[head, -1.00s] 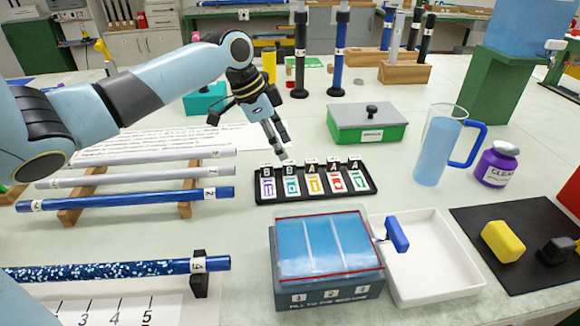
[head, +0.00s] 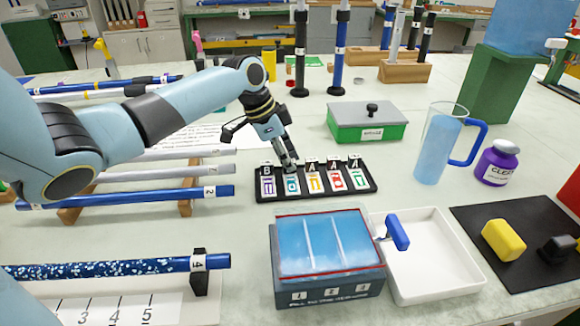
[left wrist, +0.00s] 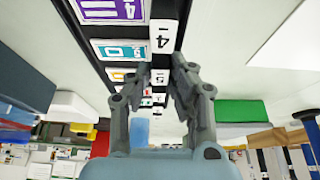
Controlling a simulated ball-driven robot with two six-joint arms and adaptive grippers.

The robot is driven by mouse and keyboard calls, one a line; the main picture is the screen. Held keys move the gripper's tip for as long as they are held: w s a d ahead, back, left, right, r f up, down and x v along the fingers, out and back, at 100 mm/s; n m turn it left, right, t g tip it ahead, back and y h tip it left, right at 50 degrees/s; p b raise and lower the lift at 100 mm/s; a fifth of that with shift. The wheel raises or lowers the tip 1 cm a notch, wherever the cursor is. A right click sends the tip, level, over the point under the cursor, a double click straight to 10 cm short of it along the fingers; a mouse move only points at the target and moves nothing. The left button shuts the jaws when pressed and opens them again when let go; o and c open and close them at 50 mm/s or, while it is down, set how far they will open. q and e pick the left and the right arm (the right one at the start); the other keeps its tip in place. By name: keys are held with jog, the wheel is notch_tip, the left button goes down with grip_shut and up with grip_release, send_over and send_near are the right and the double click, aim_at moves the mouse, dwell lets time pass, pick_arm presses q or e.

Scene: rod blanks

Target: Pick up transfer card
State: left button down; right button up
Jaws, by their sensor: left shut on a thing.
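A black card rack (head: 365,188) stands on the table in the middle of the head view. It holds a row of upright white cards with coloured marks and letter tabs: purple (head: 267,186), teal (head: 292,185), orange (head: 314,182), red and green. My left gripper (head: 290,168) reaches down to the top of the teal card and is shut on it, hiding its tab. The card still stands in the rack. In the left wrist view the fingers (left wrist: 161,76) are at the rack beside the teal card (left wrist: 120,50). My right gripper is not in view.
In front are a blue-lidded box (head: 325,245) and a white tray (head: 430,262) with a blue-handled tool. A green box (head: 365,130) stands behind, a jug (head: 433,145) and purple bottle (head: 497,163) at right. Rods on wooden supports (head: 185,207) lie at left.

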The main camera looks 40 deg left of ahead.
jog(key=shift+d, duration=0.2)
pick_arm(q)
jog(key=shift+r, duration=0.5)
notch_tip(320, 180, up, 3)
jog(key=shift+f, duration=0.15)
jog(key=w+d+r, duration=0.2)
jog(key=d+r, duration=0.5)
jog(key=d, duration=0.4)
jog(key=shift+d+r, duration=0.15)
jog(key=shift+d, duration=0.1)
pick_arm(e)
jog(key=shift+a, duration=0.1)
